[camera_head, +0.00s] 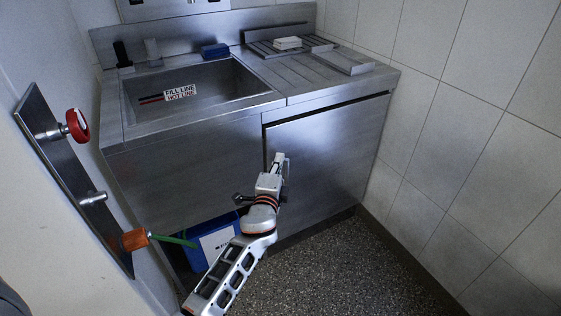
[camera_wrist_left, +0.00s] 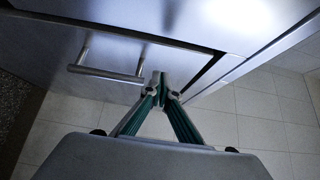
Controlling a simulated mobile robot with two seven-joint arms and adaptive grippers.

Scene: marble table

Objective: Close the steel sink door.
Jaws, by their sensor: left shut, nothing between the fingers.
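The steel sink door (camera_head: 328,150) is the right-hand front panel of the sink unit in the head view. A dark gap runs along its top edge, and a short one shows at its left edge, so it looks slightly ajar. My left gripper (camera_head: 279,157) is shut and empty in front of the door's left edge. In the left wrist view its fingertips (camera_wrist_left: 160,78) are together, close to the end of the door's bar handle (camera_wrist_left: 105,74). I cannot tell whether they touch the door (camera_wrist_left: 95,38). My right gripper is not in view.
The sink basin (camera_head: 205,88) and ribbed drainer (camera_head: 318,60) are above. A blue box (camera_head: 208,240) stands low at the left, beside my left arm. A wall panel with a red valve knob (camera_head: 77,125) is at far left. Tiled wall bounds the right; the speckled floor (camera_head: 335,270) is clear.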

